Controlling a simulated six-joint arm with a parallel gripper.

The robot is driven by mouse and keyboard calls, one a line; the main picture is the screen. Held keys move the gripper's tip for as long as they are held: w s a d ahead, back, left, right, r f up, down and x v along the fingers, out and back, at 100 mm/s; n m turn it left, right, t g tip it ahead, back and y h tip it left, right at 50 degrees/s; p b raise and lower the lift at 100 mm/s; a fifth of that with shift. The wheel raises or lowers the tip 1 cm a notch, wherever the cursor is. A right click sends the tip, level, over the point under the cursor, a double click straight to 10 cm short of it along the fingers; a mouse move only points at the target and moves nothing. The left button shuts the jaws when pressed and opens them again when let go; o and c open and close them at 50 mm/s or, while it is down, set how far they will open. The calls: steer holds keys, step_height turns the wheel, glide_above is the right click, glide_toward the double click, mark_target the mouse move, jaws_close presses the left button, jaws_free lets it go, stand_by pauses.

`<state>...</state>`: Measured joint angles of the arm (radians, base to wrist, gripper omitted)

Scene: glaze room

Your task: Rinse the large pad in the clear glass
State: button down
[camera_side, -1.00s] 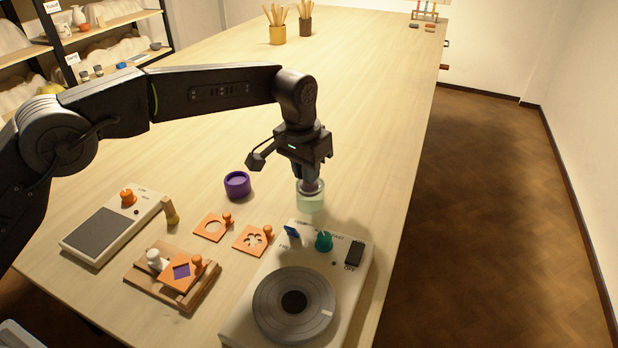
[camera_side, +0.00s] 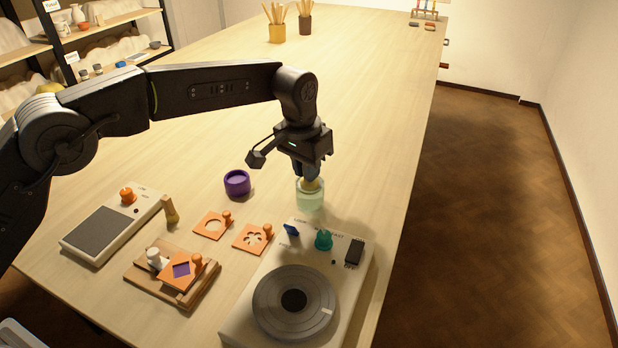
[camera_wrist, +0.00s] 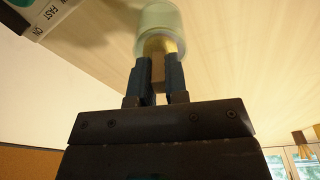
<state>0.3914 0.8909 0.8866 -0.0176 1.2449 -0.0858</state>
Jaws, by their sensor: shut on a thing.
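My gripper (camera_side: 309,180) is shut on the large pad (camera_side: 314,185), whose tan upper part shows just below the fingertips at the mouth of the clear glass (camera_side: 311,202). In the wrist view the pad (camera_wrist: 160,45) shows between the blue-grey fingers (camera_wrist: 158,66), with the glass (camera_wrist: 160,17) right beyond it. The glass is pale green and stands upright on the table behind the wheel machine. I cannot tell how deep the pad's lower end sits in the glass. A smaller tan pad (camera_side: 171,211) stands upright at the left.
A purple pot (camera_side: 237,184) stands left of the glass. Orange stencils (camera_side: 211,228) lie in front of it. A wheel machine (camera_side: 349,300) with knobs is close in front of the glass.

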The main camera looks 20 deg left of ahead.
steer(key=shift+r, duration=2.05)
steer(key=shift+r, duration=1.7)
steer(key=shift+a, duration=0.1)
